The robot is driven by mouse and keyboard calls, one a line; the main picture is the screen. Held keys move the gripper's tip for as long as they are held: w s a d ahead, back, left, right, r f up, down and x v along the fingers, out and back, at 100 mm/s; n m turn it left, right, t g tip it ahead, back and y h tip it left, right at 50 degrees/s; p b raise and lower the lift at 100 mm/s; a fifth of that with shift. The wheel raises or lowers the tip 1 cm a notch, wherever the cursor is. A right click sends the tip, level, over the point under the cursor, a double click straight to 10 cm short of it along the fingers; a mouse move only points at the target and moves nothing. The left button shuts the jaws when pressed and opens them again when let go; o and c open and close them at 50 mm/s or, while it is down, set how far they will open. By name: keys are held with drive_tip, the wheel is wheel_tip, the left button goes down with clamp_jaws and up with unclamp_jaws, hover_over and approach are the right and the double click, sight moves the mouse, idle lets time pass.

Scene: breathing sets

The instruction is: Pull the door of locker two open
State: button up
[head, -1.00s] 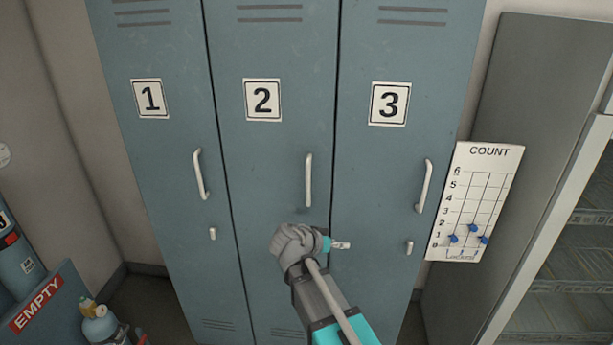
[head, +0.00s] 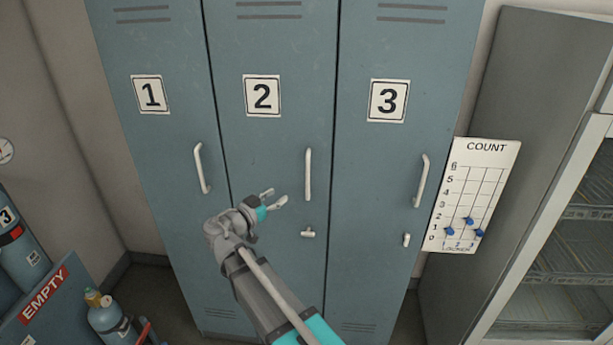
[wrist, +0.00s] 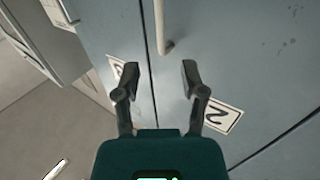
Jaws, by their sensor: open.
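Locker two's door (head: 262,150) is a blue-grey panel that looks closed, flush with its neighbours. Its pale vertical handle (head: 308,175) is near the door's right edge. The small latch (head: 308,233) below that handle lies sideways. My gripper (head: 275,198) is open and empty, left of the handle and apart from it, its fingers pointing right. In the wrist view the handle (wrist: 165,32) lies ahead of the open fingers (wrist: 155,76), with part of it cut off at the top edge. The "2" label (wrist: 222,116) is partly behind the right finger.
Locker one's door (head: 150,150) and locker three's door (head: 385,160) look closed; locker three's latch (head: 407,240) stands upright. A COUNT board (head: 473,195) hangs at right beside a grey cabinet (head: 540,100). Blue cylinders (head: 110,320) and an EMPTY bin (head: 45,300) are at lower left.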

sight(308, 176)
drive_tip(key=shift+w+d, duration=0.1)
drive_tip(key=shift+x, duration=6.75)
clamp_jaws()
drive_tip(key=shift+w, duration=0.1)
